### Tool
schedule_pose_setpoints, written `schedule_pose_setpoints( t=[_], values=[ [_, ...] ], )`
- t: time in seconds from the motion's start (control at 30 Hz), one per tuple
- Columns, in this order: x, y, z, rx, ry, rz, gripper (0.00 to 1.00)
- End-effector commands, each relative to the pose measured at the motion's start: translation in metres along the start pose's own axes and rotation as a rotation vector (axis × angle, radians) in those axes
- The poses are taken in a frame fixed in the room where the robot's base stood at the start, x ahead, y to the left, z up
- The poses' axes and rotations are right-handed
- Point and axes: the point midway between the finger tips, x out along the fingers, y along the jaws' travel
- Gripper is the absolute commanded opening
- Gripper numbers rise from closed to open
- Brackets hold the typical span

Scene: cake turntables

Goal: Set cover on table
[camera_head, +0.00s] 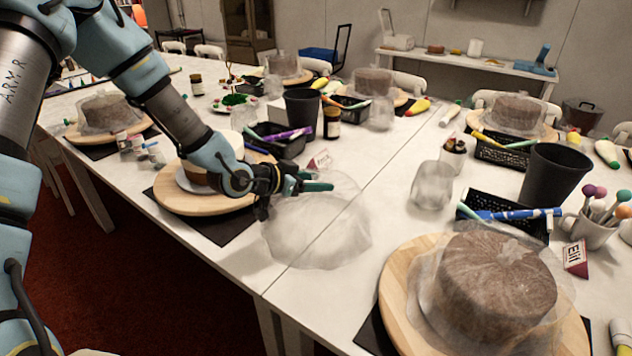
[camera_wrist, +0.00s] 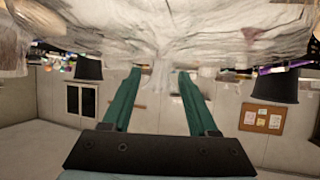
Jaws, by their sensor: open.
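A clear, crumpled-looking plastic cover (camera_head: 318,232) rests on the white table (camera_head: 250,262), to the right of a round wooden turntable (camera_head: 172,204). A cake with a pale top (camera_head: 192,180) stands uncovered on that turntable, partly hidden by my arm. My gripper (camera_head: 318,186) is at the upper left part of the cover, with its green fingers apart. In the wrist view the fingers (camera_wrist: 156,90) are spread with nothing visible clamped between them. The cover (camera_wrist: 150,30) fills the top of that view, close to the fingertips. I cannot tell whether they touch it.
A covered cake (camera_head: 495,275) on a wooden turntable stands at the front right. A black basket (camera_head: 280,145), a black cup (camera_head: 302,106) and a dark jar (camera_head: 332,122) stand behind my gripper. A clear jar (camera_head: 432,186) stands to the right. Table space between the cover and the front right turntable is clear.

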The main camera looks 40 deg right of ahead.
Motion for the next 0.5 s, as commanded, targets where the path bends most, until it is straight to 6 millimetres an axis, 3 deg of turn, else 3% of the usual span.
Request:
schedule_pose_setpoints(
  t=[0.23,0.5],
  values=[
    [-0.014,-0.001,0.0,0.0,0.0,-0.001,0.59],
    [-0.07,-0.002,0.0,0.001,0.0,-0.005,0.59]
  ],
)
